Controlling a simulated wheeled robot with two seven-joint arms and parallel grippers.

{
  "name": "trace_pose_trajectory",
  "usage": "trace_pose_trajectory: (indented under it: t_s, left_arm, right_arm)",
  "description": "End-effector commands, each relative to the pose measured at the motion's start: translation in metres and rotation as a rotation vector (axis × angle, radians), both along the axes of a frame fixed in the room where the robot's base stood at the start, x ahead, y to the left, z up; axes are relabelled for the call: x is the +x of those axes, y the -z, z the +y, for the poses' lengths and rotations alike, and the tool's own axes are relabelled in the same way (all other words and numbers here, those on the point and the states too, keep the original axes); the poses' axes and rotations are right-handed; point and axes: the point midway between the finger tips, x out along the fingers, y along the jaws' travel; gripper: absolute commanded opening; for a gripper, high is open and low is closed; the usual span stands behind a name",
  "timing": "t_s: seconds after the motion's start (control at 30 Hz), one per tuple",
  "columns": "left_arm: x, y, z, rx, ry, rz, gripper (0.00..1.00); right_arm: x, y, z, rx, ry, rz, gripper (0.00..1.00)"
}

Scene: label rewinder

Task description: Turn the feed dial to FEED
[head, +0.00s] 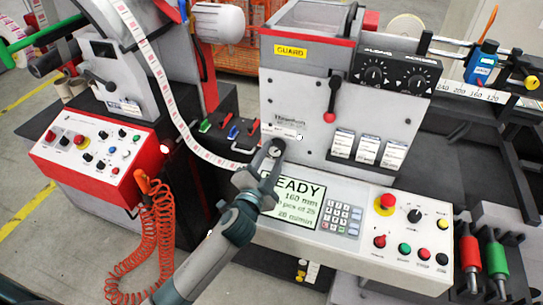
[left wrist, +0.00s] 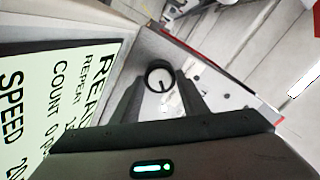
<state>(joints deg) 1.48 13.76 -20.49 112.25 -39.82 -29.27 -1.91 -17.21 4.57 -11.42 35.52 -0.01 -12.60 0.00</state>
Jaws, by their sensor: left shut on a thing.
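In the head view my left gripper (head: 272,155) reaches to the upper left corner of the console, just above the READY screen (head: 293,196). There it mostly hides the dial, and no FEED marking is readable. My right gripper is not in view.
A keypad (head: 341,216) and a red emergency button (head: 385,204) are right of the screen. The grey machine housing (head: 300,115) with a red-knobbed lever (head: 333,95) rises behind. A label web (head: 165,85) runs down left of my gripper. A coiled orange hose (head: 155,225) hangs further left.

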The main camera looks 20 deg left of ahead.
Motion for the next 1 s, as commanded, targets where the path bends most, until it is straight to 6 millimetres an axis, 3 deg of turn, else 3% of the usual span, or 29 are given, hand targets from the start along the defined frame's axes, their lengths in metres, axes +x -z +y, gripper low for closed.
trace_pose_trajectory:
  t_s: [0.27, 0.3, 0.37, 0.77, 1.0]
  left_arm:
    - [0.0, 0.0, 0.0, 0.003, 0.001, -0.001, 0.17]
    - [0.0, 0.0, 0.0, 0.003, 0.001, -0.001, 0.47]
    - [0.0, 0.0, 0.0, 0.003, 0.001, -0.001, 0.59]
    - [-0.003, 0.0, 0.0, 0.001, 0.001, -0.001, 0.59]
    - [-0.023, 0.003, 0.001, 0.0, 0.001, 0.001, 0.59]
  right_arm:
    - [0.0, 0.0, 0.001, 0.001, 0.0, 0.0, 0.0]
    - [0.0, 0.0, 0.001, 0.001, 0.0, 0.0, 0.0]
    - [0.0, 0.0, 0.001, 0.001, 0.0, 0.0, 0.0]
    - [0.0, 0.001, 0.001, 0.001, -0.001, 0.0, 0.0]
    - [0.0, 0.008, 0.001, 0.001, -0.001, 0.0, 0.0]
